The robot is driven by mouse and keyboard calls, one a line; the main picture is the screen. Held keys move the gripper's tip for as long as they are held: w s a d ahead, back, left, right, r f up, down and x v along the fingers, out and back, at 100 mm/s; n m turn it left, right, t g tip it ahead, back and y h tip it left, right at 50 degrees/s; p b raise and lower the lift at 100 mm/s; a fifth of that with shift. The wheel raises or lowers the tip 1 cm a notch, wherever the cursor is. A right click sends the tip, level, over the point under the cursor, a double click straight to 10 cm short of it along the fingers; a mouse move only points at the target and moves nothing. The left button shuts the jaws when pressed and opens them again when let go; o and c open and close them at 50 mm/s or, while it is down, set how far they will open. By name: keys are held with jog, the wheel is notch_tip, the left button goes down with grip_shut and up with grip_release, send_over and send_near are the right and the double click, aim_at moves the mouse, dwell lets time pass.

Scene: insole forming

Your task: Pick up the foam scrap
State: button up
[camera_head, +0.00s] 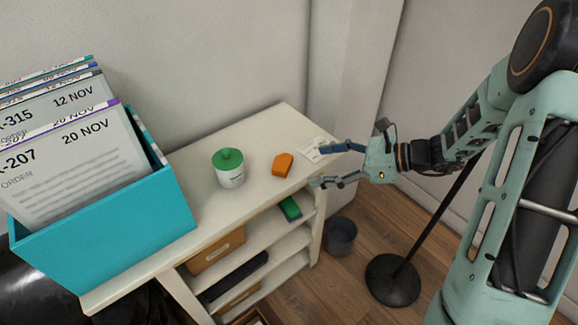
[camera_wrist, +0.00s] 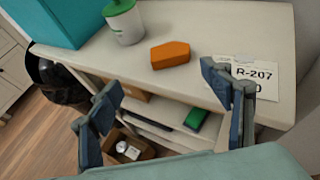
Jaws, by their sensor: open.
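An orange block (camera_head: 283,165), which looks like the foam scrap, lies on the white shelf top (camera_head: 215,210) near its right end. It also shows in the wrist view (camera_wrist: 170,54), just beyond the fingers and between them. My gripper (camera_head: 318,165) is open and empty at the right end of the shelf top, to the right of the orange block and apart from it. In the wrist view my gripper (camera_wrist: 160,115) has its two fingers spread wide.
A white jar with a green lid (camera_head: 230,167) stands left of the block. A paper label (camera_head: 312,149) lies beside the fingers. A teal box of order cards (camera_head: 110,235) fills the left end. A green item (camera_head: 290,208) sits on a lower shelf. A dark bin (camera_head: 341,236) stands on the floor.

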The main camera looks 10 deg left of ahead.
aim_at(285, 162)
jog(key=shift+m+t, duration=0.4)
jog(key=x, duration=0.3)
jog(key=w+b+x, duration=0.1)
jog(key=x, duration=0.3)
jog(key=b+x, duration=0.1)
jog(key=x, duration=0.3)
jog(key=shift+w+d+r, duration=0.1)
jog(key=shift+w, duration=0.05)
jog(key=c, duration=0.8)
